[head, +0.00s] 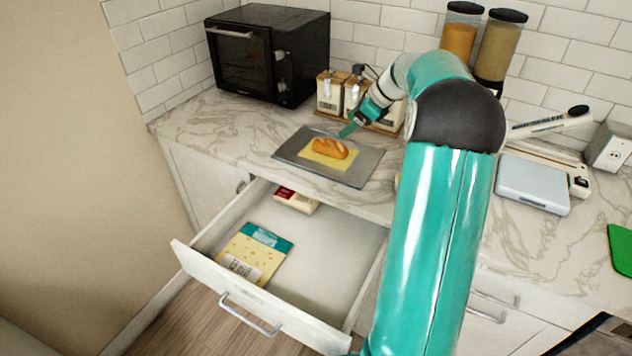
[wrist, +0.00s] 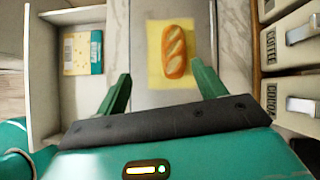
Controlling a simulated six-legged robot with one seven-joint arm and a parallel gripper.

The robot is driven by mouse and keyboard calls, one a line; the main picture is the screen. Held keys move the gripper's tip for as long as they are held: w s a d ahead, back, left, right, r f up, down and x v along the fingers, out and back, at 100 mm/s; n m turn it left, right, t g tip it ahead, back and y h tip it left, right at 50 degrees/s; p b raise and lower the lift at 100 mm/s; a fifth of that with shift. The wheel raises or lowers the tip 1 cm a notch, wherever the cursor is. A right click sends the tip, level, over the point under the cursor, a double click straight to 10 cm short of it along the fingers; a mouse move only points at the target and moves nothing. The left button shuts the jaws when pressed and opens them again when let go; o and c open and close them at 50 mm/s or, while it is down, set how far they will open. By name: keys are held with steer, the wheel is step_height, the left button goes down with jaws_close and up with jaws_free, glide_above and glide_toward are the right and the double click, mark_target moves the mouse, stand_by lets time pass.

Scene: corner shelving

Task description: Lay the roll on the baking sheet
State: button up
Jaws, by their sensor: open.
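The roll (head: 330,148) is a golden-brown scored loaf. It lies on a yellow sheet (head: 318,160) on the grey baking sheet (head: 354,177), which rests on the marble counter. In the wrist view the roll (wrist: 174,50) lies ahead of my fingers, on the yellow sheet (wrist: 155,68), with the baking sheet (wrist: 145,97) around it. My gripper (head: 347,131) is just behind and right of the roll, apart from it. In the wrist view my gripper (wrist: 160,85) has its green fingers spread wide with nothing between them.
An open drawer (head: 330,260) below holds a cheese packet (head: 260,250) and a small carton (head: 296,199). Canisters (head: 330,92) stand close behind my gripper. A black oven (head: 268,55) is at back left. A scale (head: 532,182) lies at right. Counter left of the baking sheet is clear.

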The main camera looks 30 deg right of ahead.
steer(key=s+a+r+n+g+h, duration=0.1)
steer(key=s+a+r+n, duration=0.3)
steer(key=a, duration=0.4)
steer(key=s+a+r+n+h, duration=0.1)
steer(key=s+a+r+n, duration=0.1)
steer(key=s+a+n, duration=0.45)
steer(key=s+a+r+n+g+h, duration=0.1)
steer(key=a+r+n, duration=0.15)
steer(key=a, duration=0.65)
steer(key=s+a+f+n, duration=0.2)
steer(key=s+a+n, duration=0.3)
steer(key=s+n, duration=0.2)
steer(key=s+a+f+n+t+h, duration=0.1)
steer(key=s+a+n, duration=0.4)
steer(key=s, duration=0.6)
steer(key=f+n, duration=0.1)
steer(key=n, duration=0.1)
steer(key=shift+n+t, duration=0.3)
steer(key=shift+n, duration=0.1)
